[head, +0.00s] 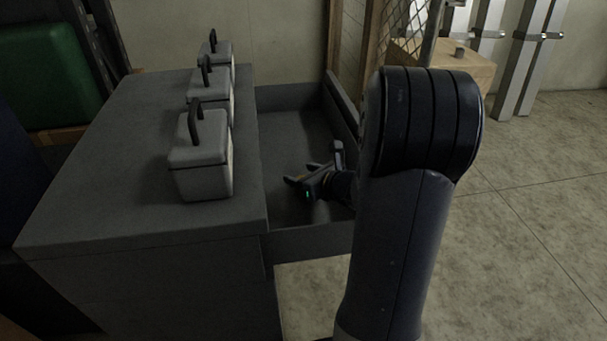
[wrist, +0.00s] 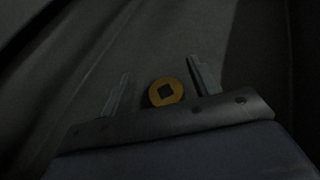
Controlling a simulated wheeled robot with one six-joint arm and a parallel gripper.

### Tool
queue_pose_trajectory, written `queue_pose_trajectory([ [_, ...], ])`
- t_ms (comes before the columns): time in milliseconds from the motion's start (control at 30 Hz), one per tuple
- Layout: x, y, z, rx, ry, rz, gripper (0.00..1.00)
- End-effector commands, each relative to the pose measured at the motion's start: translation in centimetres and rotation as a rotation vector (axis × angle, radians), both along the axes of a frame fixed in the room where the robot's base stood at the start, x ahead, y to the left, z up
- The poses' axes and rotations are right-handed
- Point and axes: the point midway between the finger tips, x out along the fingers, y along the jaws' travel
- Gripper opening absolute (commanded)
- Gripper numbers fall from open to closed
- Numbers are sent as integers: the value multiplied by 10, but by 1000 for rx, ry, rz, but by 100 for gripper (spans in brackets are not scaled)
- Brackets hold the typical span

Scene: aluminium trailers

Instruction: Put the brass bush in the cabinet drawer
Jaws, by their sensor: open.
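The brass bush (wrist: 177,90) shows in the wrist view as a yellow ring with a dark square centre, between the two fingers of my gripper (wrist: 158,72). The fingers are spread, with visible gaps to the bush on both sides. In the head view my gripper (head: 313,167) is open inside the pulled-out cabinet drawer (head: 308,243), low over its floor. The bush is not clearly seen in the head view; a small orange fleck shows by the left finger. The wrist view is dark, so I cannot tell exactly what the bush rests on.
The grey cabinet (head: 120,215) stands left of the drawer. On its top are three lidded grey boxes with dark handles, the nearest (head: 203,170) close to the drawer side. A wooden block (head: 455,66) and mesh panel are behind. Open floor lies to the right.

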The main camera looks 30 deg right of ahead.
Motion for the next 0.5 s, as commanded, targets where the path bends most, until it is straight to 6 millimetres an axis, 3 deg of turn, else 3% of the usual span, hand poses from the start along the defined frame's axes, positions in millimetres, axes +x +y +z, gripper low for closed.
queue_pose_trajectory([
  [33, 0, 0, 10, 0, 0, 0, 58],
  [300, -48, -13, 28, 0, -1, -4, 58],
  [500, -65, -17, 33, -1, 0, -2, 58],
])
